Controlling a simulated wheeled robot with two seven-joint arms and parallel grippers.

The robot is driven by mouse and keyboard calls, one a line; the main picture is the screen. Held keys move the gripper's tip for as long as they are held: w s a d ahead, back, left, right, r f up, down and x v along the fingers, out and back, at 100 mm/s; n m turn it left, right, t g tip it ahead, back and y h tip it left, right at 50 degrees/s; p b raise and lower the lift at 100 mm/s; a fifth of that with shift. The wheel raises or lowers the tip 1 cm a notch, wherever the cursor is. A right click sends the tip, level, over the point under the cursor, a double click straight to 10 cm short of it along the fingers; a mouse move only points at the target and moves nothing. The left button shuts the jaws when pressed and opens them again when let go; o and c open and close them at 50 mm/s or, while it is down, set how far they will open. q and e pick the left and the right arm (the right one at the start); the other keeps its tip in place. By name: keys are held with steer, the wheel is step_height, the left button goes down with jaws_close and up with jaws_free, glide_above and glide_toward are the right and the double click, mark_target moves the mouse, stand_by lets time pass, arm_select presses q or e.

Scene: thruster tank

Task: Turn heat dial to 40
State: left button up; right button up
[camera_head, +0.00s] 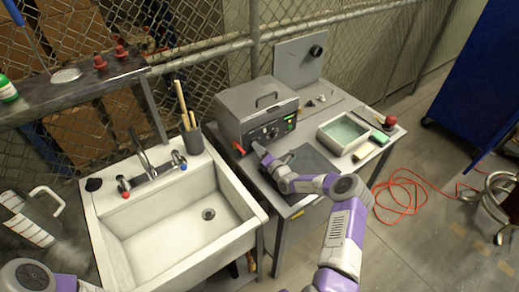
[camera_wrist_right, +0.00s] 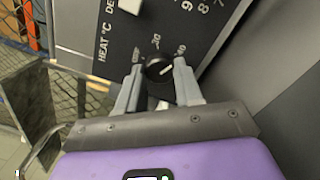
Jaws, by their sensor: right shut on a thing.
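The heat dial (camera_wrist_right: 158,68) is a small dark round knob on the black panel, beside the "HEAT °C" lettering in the right wrist view. Its white mark slants up and to the right, roughly toward a label that looks like 40. My right gripper (camera_wrist_right: 157,78) is shut on the dial, one grey finger on each side. In the head view, my right gripper (camera_head: 259,149) is at the lower front of the grey tank (camera_head: 240,103), and the dial is hidden there. Part of my left arm shows at the bottom left, but its gripper is out of view.
A dark flat pad (camera_head: 312,165) lies on the table in front of the tank. A white sink (camera_head: 170,215) is to the left. An orange cable (camera_head: 408,190) lies on the floor.

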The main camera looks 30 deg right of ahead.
steer(key=shift+f, duration=0.1)
steer(key=o, duration=1)
steer(key=shift+o, duration=0.2)
steer(key=shift+s+d+f+p, duration=0.1)
steer(key=shift+s+p, duration=0.15)
steer(key=shift+s, duration=1.7)
steer(key=shift+s+d+p, duration=0.1)
steer(key=shift+s+p, duration=0.1)
steer(key=shift+s, duration=1.7)
